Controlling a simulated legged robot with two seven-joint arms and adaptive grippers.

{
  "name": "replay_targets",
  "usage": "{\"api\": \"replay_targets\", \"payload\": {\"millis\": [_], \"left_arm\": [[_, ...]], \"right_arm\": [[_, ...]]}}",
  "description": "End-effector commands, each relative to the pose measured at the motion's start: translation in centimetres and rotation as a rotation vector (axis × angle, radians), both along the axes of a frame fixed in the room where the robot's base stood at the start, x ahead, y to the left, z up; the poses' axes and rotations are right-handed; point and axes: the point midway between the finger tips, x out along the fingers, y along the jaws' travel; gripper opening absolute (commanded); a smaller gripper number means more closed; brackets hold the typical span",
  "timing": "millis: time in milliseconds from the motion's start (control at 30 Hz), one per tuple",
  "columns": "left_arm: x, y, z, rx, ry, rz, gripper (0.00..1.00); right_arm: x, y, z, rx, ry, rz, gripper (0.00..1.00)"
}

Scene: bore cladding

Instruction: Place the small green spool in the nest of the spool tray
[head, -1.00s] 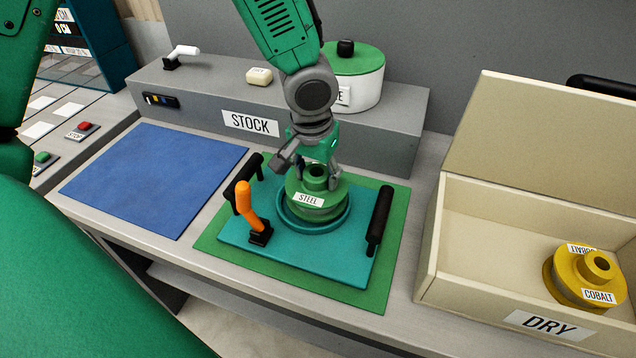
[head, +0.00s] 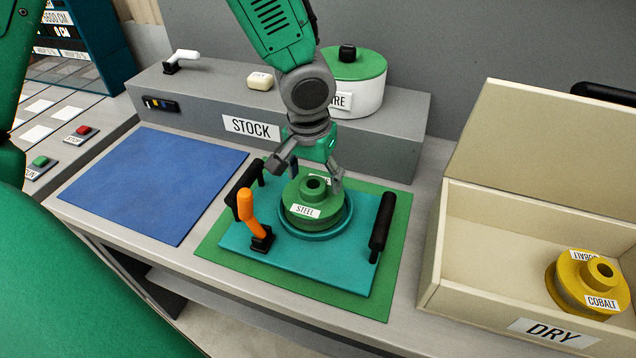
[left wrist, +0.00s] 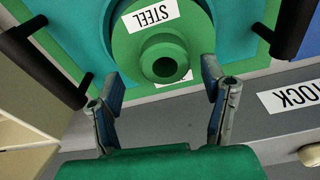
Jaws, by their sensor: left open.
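The green spool (head: 312,205), labelled STEEL, sits upright in the round nest (head: 343,222) of the teal spool tray (head: 300,262). It looks level, with the nest's rim around its base. My left gripper (head: 315,172) is open and empty, just behind and above the spool's hub. In the left wrist view the two fingers (left wrist: 163,88) are spread wide, and the spool (left wrist: 128,45) lies beyond their tips with its hub facing the camera. No finger appears to touch the spool. My right gripper is not in view.
The tray has black handles (head: 381,225) and an orange lever (head: 247,210), close to the spool. It lies on a green mat (head: 215,245). A blue mat (head: 150,180) is clear at left. The DRY box (head: 480,310) at right holds a yellow COBALT spool (head: 565,285). A STOCK ledge (head: 200,100) stands behind.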

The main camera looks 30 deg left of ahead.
Motion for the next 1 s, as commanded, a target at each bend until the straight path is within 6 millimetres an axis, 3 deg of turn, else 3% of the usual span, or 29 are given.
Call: {"api": "replay_targets", "payload": {"millis": [33,200,400,1000], "left_arm": [[0.0,-0.1,1.6,0.000,-0.005,0.001,0.66],[-0.5,-0.2,5.2,0.000,-0.004,0.001,0.66],[-0.8,-0.3,7.9,0.002,-0.002,-0.001,0.66],[-1.0,-0.2,8.5,0.002,0.001,0.000,0.66]], "right_arm": [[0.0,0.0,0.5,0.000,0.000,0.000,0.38],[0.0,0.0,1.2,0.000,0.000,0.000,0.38],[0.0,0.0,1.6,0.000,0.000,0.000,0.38],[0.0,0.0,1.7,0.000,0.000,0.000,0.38]]}}
